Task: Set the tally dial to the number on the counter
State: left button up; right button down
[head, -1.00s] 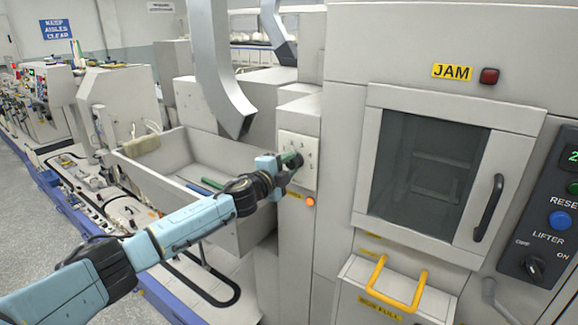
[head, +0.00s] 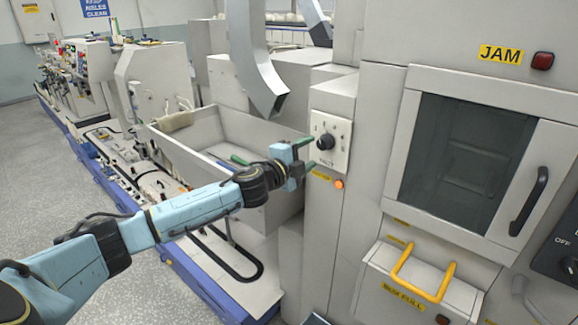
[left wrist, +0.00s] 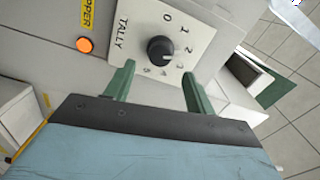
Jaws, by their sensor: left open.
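The tally dial is a black round knob (head: 325,142) on a white square panel (head: 341,156). In the left wrist view the knob (left wrist: 160,49) stands on the panel marked TALLY, with 0, 1 and 2 legible around it; other figures are hard to read. I cannot tell clearly where the knob points. My left gripper (head: 307,154) is open and empty, just left of the knob in the head view. Its green fingertips (left wrist: 158,69) are spread in front of the panel, apart from the knob. The counter's number is not in view now. My right gripper is not in view.
An orange lamp (head: 339,184) sits below the panel. A grey open bin (head: 185,145) lies left of it. To the right are a windowed door with a black handle (head: 528,201), a yellow handle (head: 424,280) below, and a red JAM lamp (head: 542,61).

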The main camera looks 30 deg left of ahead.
pick_arm(q)
jog(key=s+a+b, duration=0.1)
jog(key=s, duration=0.6)
jog(key=shift+s, duration=0.15)
